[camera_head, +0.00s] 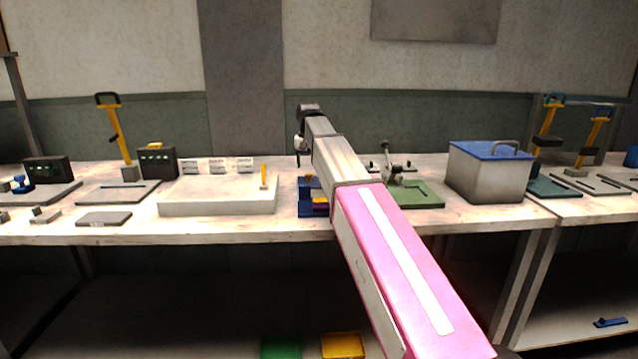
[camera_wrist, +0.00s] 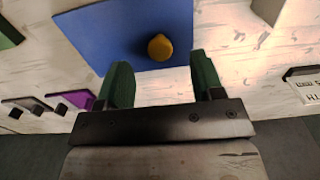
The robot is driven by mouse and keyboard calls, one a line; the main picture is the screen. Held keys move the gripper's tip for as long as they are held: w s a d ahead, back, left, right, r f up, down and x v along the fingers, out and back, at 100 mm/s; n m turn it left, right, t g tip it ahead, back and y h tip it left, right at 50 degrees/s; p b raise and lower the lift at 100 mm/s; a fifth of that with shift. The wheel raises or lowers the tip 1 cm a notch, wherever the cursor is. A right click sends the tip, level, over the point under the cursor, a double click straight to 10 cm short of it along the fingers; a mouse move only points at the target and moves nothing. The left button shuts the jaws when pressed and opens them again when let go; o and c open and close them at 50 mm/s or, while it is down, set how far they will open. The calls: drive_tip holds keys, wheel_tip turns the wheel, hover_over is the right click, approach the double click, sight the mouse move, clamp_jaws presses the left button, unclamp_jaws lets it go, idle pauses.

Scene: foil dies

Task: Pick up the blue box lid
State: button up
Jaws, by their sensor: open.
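A blue lid (camera_head: 485,151) with a metal arch handle lies flat on a grey box (camera_head: 490,180) at the right of the bench. My gripper (camera_head: 301,147) is well to the left of this box, over the bench's back part. In the wrist view my gripper (camera_wrist: 160,66) is open and empty, its two green fingers apart. A flat blue piece (camera_wrist: 113,35) with a round yellow knob (camera_wrist: 160,47) lies beyond the fingertips. It seems to be the blue item (camera_head: 310,210) partly hidden behind my arm, not the handled lid.
A white block (camera_head: 215,197) with a yellow peg stands left of my arm, with white cards (camera_head: 218,165) behind. A green plate (camera_head: 422,195) with a metal fixture lies between my arm and the grey box. Yellow-handled tools (camera_head: 118,130) stand at both sides.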

sight(309, 174)
drive_tip(key=shift+w+f, duration=0.2)
drive_tip(key=shift+f, duration=1.2)
drive_tip(key=shift+w+f, duration=0.2)
drive_tip(key=shift+f, duration=1.15)
drive_tip(key=c, duration=1)
